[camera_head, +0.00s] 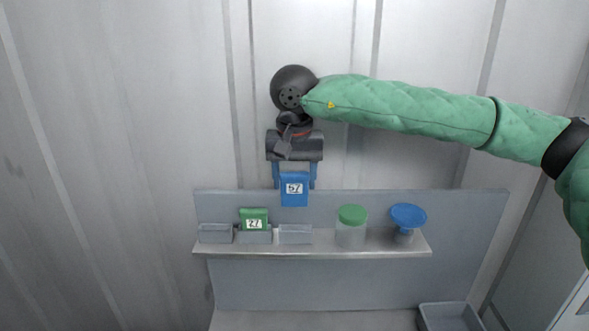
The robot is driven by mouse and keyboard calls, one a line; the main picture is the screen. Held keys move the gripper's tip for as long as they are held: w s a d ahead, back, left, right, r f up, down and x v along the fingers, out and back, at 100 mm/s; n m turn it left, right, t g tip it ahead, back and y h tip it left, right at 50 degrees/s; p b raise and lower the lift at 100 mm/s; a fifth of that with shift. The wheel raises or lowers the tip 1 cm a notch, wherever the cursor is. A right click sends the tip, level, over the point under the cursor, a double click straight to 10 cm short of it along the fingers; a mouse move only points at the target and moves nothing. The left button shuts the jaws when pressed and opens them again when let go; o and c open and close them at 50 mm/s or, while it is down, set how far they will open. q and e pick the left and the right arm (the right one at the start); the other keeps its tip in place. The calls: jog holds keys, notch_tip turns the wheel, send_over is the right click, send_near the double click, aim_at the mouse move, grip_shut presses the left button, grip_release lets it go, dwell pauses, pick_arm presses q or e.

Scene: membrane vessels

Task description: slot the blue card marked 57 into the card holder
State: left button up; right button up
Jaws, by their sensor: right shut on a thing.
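The blue card marked 57 (294,199) is upright between the blue fingers of my right gripper (294,180). The gripper is shut on the card's upper part, pointing down. The card hangs above a grey card holder (295,236) on the shelf, roughly in line with it in this view, with a small gap between them. This holder shows no card in it. My left gripper is not in view.
A green card marked 27 (254,214) stands in the middle holder (255,238). Another grey holder (215,235) is at the left. A green-lidded jar (351,236) and a blue funnel-like dish (408,216) stand right on the shelf (320,253). A grey bin (450,316) is lower right.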

aim_at(296, 206)
jog(key=shift+d+f, duration=0.1)
jog(key=shift+f, duration=3.9)
jog(key=shift+f+b, duration=0.2)
jog(key=shift+b, duration=0.15)
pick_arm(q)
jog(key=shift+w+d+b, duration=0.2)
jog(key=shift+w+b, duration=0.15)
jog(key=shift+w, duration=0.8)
pick_arm(e)
jog(key=shift+f, duration=0.2)
jog(key=shift+f, duration=0.2)
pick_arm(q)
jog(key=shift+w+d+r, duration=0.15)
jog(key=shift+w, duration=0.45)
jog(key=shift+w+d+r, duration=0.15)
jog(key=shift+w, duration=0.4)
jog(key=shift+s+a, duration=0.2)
